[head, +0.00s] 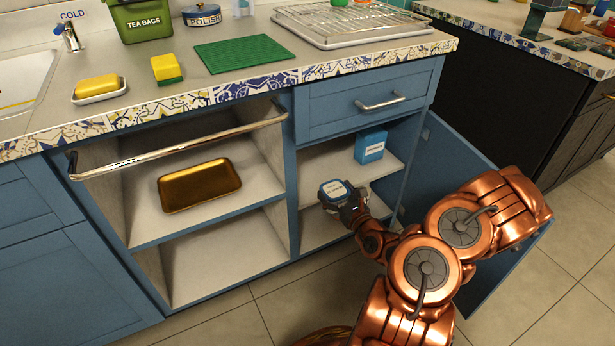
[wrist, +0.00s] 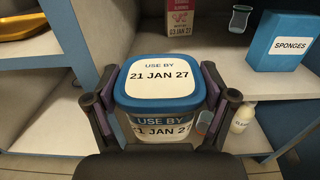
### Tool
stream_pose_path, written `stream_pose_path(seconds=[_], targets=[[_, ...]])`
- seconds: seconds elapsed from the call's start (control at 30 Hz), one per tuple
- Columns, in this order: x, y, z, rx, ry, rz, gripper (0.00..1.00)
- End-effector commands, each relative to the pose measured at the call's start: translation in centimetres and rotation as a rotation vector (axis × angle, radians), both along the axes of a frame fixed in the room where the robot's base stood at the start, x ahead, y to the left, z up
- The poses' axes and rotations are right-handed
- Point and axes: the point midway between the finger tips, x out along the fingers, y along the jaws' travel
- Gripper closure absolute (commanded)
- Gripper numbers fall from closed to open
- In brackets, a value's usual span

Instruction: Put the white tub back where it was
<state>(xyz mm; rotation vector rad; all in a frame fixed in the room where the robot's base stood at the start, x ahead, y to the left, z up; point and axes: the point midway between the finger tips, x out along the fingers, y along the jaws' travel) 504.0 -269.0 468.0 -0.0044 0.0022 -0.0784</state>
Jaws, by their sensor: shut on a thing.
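The white tub has a blue lid and a label reading "USE BY 21 JAN 27"; it is in the wrist view (wrist: 160,85) and small in the head view (head: 335,189). My gripper (head: 345,205) is shut on the tub, with one finger on each side of it, as the wrist view also shows (wrist: 160,110). The tub is upright, at the front of the open right-hand cupboard compartment, close to the middle shelf. I cannot tell whether its base touches anything.
A blue sponges box (head: 370,146) stands on the middle shelf. The wrist view also shows a carton (wrist: 181,17), a small glass (wrist: 239,18) and a white bottle (wrist: 243,117). A brass tray (head: 199,185) lies in the left compartment. An open blue door (head: 450,160) is at the right.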

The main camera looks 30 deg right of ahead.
Motion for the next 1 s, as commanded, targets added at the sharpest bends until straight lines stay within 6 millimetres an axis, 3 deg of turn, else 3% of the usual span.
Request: stream_pose_path(seconds=[1.0], targets=[[13.4, -1.0, -0.1, -0.001, -0.003, 0.001, 0.63]])
